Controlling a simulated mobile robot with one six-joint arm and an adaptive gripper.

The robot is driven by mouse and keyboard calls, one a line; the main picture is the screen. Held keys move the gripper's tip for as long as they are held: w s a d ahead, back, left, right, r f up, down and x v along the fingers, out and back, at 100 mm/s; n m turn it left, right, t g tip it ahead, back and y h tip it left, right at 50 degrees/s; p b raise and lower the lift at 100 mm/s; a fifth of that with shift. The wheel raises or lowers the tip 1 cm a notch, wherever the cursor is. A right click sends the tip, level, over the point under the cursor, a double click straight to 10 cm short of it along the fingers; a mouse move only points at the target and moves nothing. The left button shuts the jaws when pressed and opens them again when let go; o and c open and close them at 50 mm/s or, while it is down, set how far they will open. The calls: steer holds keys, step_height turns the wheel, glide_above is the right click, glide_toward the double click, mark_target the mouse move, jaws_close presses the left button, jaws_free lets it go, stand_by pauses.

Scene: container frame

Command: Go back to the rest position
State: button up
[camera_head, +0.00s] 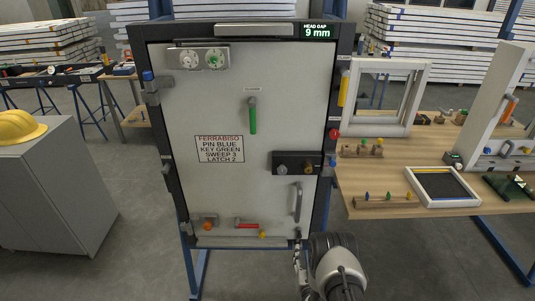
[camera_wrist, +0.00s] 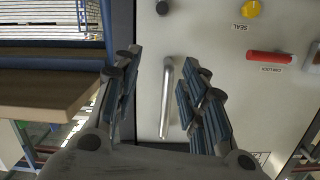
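My gripper (camera_wrist: 162,95) is open, its two blue-padded fingers spread apart. The silver door handle (camera_wrist: 167,97) shows between the fingers in the wrist view; no finger visibly touches it, and the depth gap is hard to judge. In the head view my gripper (camera_head: 299,262) is at the lower right corner of the pale door (camera_head: 225,110), below the handle (camera_head: 297,202). The fingers are too small there to make out. The door looks shut in its dark frame.
The door carries a green lever (camera_head: 252,116), a black lock block (camera_head: 297,163) and a red lever (camera_head: 246,225). A display (camera_head: 317,31) reads 9 mm. A wooden workbench (camera_head: 440,205) stands close on the right, a grey cabinet (camera_head: 55,190) with a yellow helmet (camera_head: 20,127) on the left.

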steer(key=w+r+g, duration=0.1)
steer(key=w+r, duration=0.3)
steer(key=r, duration=0.3)
steer(key=w+r+g, duration=0.1)
steer(key=w+r, duration=0.3)
steer(key=r, duration=0.4)
steer(key=s+r+g, duration=0.1)
steer(key=s+r, duration=0.2)
steer(key=r, duration=0.5)
steer(key=s+r+n+g, duration=0.1)
steer(key=s+r+g, duration=0.1)
steer(key=s+r, duration=0.35)
steer(key=s+r+g, duration=0.1)
steer(key=s+r, duration=0.1)
steer(key=r, duration=0.8)
steer(key=s+r+g, duration=0.2)
steer(key=s+r, duration=0.1)
steer(key=s, duration=1.4)
steer(key=s+r+n+g, duration=0.1)
steer(key=s+r+g, duration=0.2)
steer(key=s, duration=1.5)
steer(key=shift+r+g, duration=0.3)
steer(key=shift+r, duration=0.25)
